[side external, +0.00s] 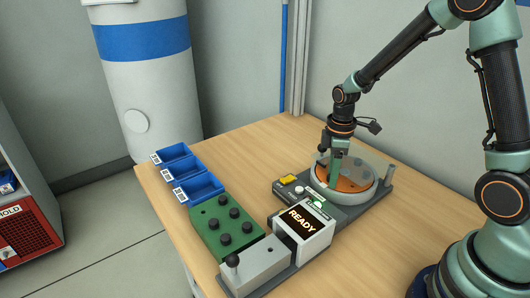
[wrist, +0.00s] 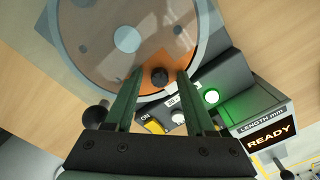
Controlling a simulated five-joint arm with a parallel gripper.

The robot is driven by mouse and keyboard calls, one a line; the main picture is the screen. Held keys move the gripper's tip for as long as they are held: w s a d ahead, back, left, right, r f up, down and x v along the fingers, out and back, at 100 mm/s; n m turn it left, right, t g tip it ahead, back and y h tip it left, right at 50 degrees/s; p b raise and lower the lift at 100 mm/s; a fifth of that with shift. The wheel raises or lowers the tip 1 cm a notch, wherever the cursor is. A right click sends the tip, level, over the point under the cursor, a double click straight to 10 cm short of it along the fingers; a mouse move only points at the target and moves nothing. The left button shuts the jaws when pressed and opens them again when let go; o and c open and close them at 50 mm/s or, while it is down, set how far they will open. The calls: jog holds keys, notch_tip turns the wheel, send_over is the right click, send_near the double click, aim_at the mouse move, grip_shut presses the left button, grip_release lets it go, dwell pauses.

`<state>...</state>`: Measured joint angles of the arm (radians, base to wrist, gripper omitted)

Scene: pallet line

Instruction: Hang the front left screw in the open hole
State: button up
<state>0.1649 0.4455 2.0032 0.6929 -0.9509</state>
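The green block (side external: 240,240) holds several black-headed screws (side external: 234,212) in the side view. A small dark spot that looks like an open hole (side external: 204,212) is near its back left corner. My gripper (side external: 335,178) points down over the round dial (side external: 370,194), which has an orange area. In the wrist view my gripper (wrist: 159,76) is open, one finger on each side of a black screw head (wrist: 159,76) over the orange area, with gaps on both sides. The side view hides this screw behind the gripper. The green block does not show in the wrist view.
Blue bins (side external: 190,178) are at the back left. A grey block with a black knob (side external: 232,260) is in front. The table's right is bare.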

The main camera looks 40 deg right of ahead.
jog(key=shift+r, duration=0.1)
notch_tip(320, 180, up, 13)
jog(key=s+a+r+m+t, duration=0.5)
jog(key=s+a+r+m, duration=0.1)
jog(key=s+m, duration=0.3)
jog(key=shift+s+a+t, duration=0.15)
jog(key=shift+s+t, duration=0.05)
jog(key=shift+t, duration=0.1)
jog(key=shift+r, duration=0.15)
dwell(1.2)
